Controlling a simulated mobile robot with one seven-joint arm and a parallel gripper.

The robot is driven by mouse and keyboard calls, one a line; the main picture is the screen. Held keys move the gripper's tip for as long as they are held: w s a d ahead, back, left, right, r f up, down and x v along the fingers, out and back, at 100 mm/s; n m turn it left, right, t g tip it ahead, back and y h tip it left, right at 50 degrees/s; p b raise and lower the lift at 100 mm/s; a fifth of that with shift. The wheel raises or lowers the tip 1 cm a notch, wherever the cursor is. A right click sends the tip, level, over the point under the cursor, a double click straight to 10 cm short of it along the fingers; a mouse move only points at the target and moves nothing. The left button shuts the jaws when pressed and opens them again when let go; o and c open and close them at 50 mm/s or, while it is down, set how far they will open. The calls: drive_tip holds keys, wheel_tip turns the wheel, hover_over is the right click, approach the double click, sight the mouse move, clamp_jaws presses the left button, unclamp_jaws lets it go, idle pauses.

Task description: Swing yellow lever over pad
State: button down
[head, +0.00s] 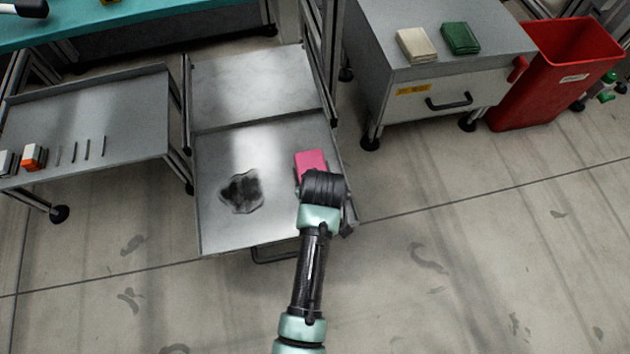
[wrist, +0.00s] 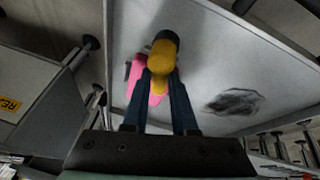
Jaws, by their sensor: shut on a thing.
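A yellow lever (wrist: 161,54) with a dark end shows between my fingers in the wrist view. My gripper (wrist: 160,82) is shut on it. A flat pink pad (head: 311,160) lies on the right side of the grey metal tray (head: 222,228), just beyond my wrist in the head view. The pad also shows in the wrist view (wrist: 134,72), behind and to the left of the lever, partly covered by lever and fingers. Whether the lever stands over the pad is hard to tell. In the head view my wrist hides the lever and fingertips.
A dark smudge (head: 240,192) marks the tray left of the pad. A grey side shelf (head: 120,110) with small parts stands left. A drawer cabinet (head: 440,60) and a red bin (head: 560,70) stand at right. The near floor is clear.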

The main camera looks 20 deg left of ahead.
drive_tip(key=shift+w+d+m+h+p, duration=0.1)
drive_tip(key=shift+m+h+p, duration=0.5)
drive_tip(key=shift+m+p, duration=0.8)
drive_tip(key=c, duration=0.7)
unclamp_jaws()
drive_tip(key=p+v, duration=0.9)
drive_tip(key=v, duration=0.4)
drive_tip(key=shift+s, duration=0.2)
